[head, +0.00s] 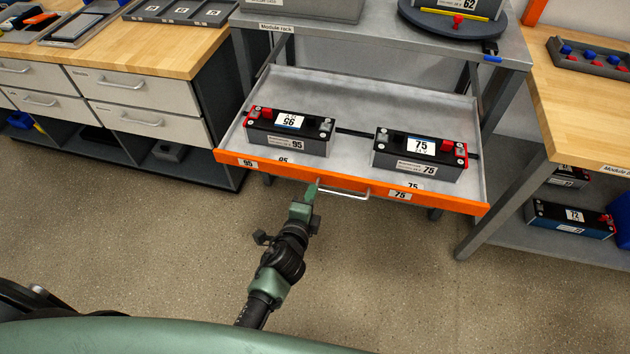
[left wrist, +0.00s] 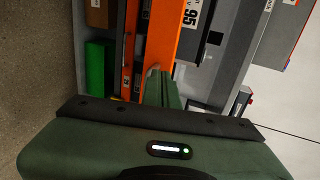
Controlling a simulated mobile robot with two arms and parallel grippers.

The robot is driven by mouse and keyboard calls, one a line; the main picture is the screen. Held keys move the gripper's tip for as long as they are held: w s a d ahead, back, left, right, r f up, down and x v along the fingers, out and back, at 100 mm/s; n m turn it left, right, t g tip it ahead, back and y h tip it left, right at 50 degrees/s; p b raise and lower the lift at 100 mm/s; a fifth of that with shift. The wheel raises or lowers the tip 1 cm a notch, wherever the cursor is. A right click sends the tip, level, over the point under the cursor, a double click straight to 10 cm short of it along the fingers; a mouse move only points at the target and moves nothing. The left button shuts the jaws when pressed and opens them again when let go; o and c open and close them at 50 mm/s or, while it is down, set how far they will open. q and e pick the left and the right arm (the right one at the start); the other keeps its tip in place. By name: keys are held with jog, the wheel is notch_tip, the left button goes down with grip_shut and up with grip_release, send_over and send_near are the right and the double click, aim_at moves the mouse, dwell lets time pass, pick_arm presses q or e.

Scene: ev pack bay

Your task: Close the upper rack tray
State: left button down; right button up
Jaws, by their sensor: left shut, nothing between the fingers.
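The upper rack tray (head: 350,95) is pulled out from the module rack. It has an orange front edge (head: 300,178) with a silver bar handle (head: 343,193) at its middle. Two black battery modules lie in it, the 95 module (head: 290,131) on the left and the 75 module (head: 420,156) on the right. My left gripper (head: 312,188) is shut and empty at the orange front, by the left end of the handle. In the left wrist view its fingers (left wrist: 160,85) reach the orange front (left wrist: 163,40); whether they touch it I cannot tell. My right gripper is not in view.
The module rack (head: 370,36) has a turntable (head: 455,18) with another module on top. A wooden bench with drawers (head: 140,88) stands to the left. Another wooden bench (head: 575,100) stands to the right, with modules below. The floor before the tray is clear.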

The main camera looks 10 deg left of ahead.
aim_at(318, 175)
pick_arm(q)
jog(key=shift+w, duration=2.2)
